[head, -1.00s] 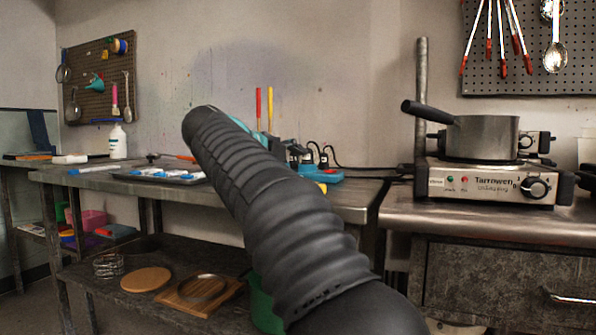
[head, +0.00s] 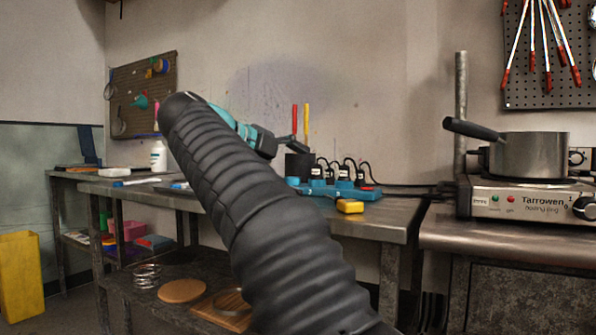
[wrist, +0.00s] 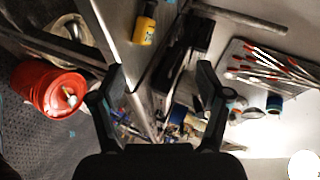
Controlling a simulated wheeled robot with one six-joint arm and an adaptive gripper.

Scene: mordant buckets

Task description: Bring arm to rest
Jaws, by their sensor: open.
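My gripper (wrist: 161,68) shows in the wrist view with its two dark fingers spread apart and nothing between them. In the head view my thick dark arm rises from the bottom middle toward the upper left and hides part of the workbench. A teal and dark part of my arm shows behind it, in front of the wall. The gripper's fingertips cannot be made out clearly there.
A metal workbench (head: 385,228) holds a blue power strip (head: 345,190) and a yellow block (head: 350,206). A hot plate (head: 520,199) with a pot (head: 530,155) stands at right. A yellow bin (head: 20,275) stands at left. The wrist view shows a red bucket (wrist: 38,82).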

